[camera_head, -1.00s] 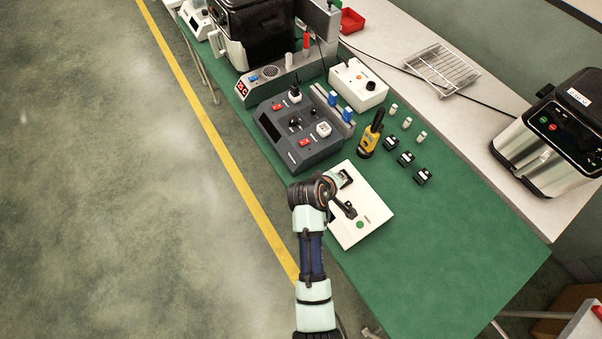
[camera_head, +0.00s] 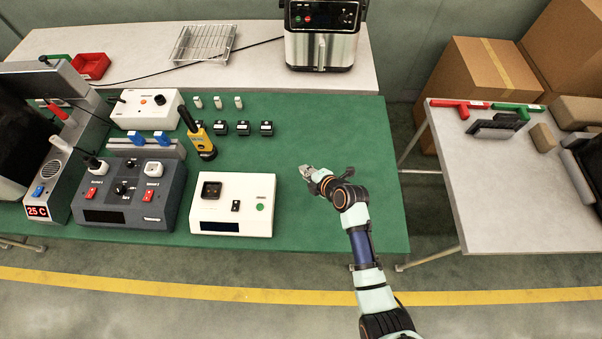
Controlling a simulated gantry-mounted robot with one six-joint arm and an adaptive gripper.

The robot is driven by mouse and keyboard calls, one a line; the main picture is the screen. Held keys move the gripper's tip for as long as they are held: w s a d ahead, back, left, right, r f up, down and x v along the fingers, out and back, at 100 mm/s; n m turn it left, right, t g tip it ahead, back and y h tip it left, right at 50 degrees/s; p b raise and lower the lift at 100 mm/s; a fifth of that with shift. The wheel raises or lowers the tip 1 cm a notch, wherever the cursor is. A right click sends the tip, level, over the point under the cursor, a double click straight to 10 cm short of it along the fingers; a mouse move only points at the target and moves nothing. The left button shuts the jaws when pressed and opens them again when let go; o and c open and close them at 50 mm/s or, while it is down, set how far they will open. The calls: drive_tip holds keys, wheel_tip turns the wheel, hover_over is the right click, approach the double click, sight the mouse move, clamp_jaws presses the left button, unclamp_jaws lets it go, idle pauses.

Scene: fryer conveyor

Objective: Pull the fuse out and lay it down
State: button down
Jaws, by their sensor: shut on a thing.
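My gripper (camera_head: 308,172) is over the green mat, to the right of the white device box (camera_head: 220,180). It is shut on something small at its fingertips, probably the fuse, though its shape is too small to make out. The white box has a dark square socket (camera_head: 211,190), a small black switch and a green button. Several small items stand on the mat behind it: white cylinders (camera_head: 218,102) in a row and black blocks (camera_head: 243,128) in a row. I cannot tell whether the gripper touches the mat.
The green mat (camera_head: 340,130) is clear around and behind my gripper. An air fryer (camera_head: 322,45) stands on the back table, and a grey side table (camera_head: 500,190) is at right.

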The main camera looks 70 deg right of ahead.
drive_tip(key=shift+f+b, duration=2)
drive_tip(key=shift+f, duration=1.05)
drive_tip(key=c, duration=0.9)
unclamp_jaws()
drive_tip(key=shift+c, duration=0.2)
drive_tip(key=v, duration=1.2)
drive_tip(key=shift+r, duration=0.1)
